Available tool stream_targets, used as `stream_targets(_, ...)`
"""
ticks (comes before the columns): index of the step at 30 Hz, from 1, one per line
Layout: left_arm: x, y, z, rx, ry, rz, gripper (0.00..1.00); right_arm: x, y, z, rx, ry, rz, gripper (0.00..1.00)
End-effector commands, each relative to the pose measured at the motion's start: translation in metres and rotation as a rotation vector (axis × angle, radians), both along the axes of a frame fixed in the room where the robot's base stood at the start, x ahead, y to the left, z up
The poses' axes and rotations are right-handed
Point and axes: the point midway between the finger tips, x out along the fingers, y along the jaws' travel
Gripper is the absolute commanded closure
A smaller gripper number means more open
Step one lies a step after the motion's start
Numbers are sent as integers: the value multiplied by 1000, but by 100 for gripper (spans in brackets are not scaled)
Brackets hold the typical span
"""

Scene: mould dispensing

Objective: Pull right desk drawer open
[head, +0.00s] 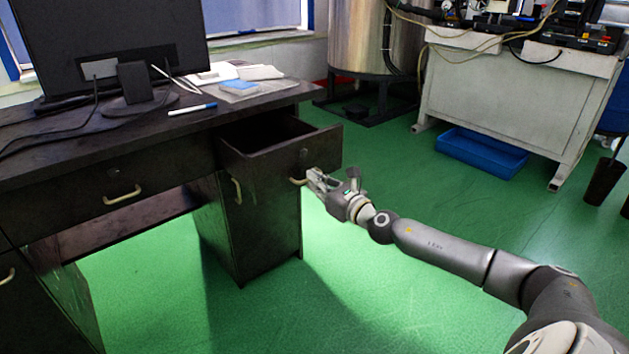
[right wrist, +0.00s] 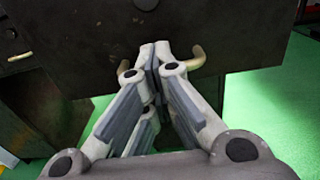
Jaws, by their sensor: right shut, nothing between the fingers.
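The right desk drawer (head: 270,158) stands partly open, and its dark inside shows behind the front panel. Its front also fills the upper part of the right wrist view (right wrist: 85,42). A brass-coloured handle (right wrist: 196,58) is on the drawer front; it also shows in the head view (head: 297,181). My right gripper (head: 313,178) is at the handle, with its fingers shut together (right wrist: 155,55). The fingertips cover the middle of the handle, and its two ends show on either side. Contact with the handle cannot be told. My left gripper is out of view.
The dark desk (head: 150,135) carries a monitor (head: 110,40), a pen (head: 192,108) and papers. A cabinet door with a handle (head: 237,190) is below the drawer. Green floor (head: 400,300) is open in front. A blue bin (head: 482,152) lies under a white bench.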

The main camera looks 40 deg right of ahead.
Motion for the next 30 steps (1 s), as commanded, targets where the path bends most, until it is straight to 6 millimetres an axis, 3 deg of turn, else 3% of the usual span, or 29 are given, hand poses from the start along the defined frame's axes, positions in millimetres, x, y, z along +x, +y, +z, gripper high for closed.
stream_targets(13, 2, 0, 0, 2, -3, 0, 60, 0, -1, 3, -1, -6, -3, 99)
stream_targets(30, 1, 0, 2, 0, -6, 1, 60, 0, -1, 3, 0, -6, -2, 26)
